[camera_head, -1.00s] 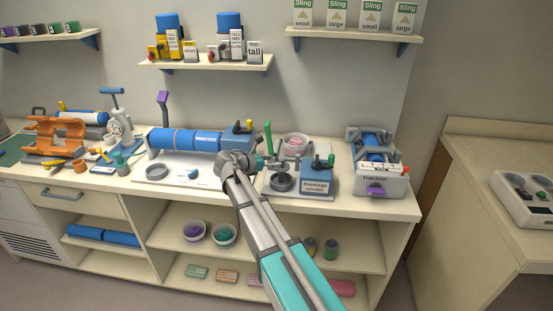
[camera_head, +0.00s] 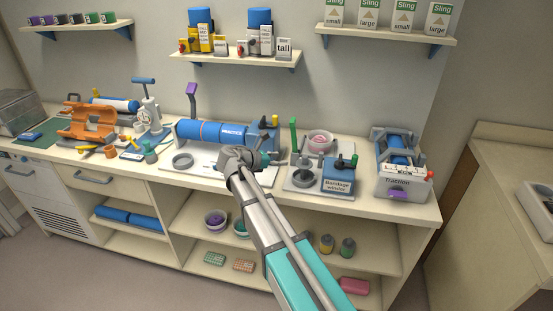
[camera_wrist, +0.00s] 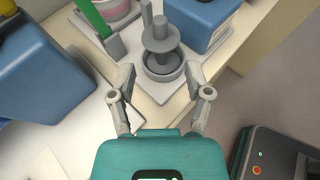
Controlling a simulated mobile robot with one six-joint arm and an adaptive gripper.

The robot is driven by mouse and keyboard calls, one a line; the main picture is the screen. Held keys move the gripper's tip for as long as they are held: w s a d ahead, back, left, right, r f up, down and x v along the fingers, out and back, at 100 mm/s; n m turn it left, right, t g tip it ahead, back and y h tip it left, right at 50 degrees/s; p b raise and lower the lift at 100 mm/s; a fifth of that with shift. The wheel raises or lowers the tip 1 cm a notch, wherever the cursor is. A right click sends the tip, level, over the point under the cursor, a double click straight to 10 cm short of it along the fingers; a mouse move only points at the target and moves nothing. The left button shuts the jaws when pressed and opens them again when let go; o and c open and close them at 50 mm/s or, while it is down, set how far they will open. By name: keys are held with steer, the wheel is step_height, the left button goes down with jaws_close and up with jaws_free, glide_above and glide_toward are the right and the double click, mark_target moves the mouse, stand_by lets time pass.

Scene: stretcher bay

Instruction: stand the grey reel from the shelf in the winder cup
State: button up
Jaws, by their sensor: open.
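The grey reel (camera_wrist: 160,37) shows in the wrist view as a round flange with a short post on top. It looks upright, with its lower end inside the dark grey winder cup (camera_wrist: 164,76); how deep it sits I cannot tell. In the head view the reel (camera_head: 304,162) stands over the cup (camera_head: 303,185), beside the blue box labelled "Bandage winder" (camera_head: 338,184). My gripper (camera_wrist: 160,72) is open and empty, its fingers apart on the near side of the cup. In the head view my gripper (camera_head: 279,158) is just left of the reel.
A green upright (camera_wrist: 92,15) and a pink-filled bowl (camera_head: 320,142) stand close behind the cup. A blue roller device (camera_head: 215,132) lies left of my gripper. A traction unit (camera_head: 402,178) stands to the right. Lower shelves (camera_head: 190,235) hold bowls and jars.

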steer(key=s+d+f+m+g+y, duration=0.4)
steer(key=s+d+f+m+y, duration=0.1)
steer(key=s+d+f+m, duration=0.45)
steer(key=s+f+m+g+y, duration=0.2)
steer(key=s+m+y, duration=0.5)
steer(key=s+m, duration=0.7)
steer(key=shift+s+a+f, duration=0.15)
steer(key=shift+s+f, duration=0.25)
steer(key=shift+c, duration=0.5)
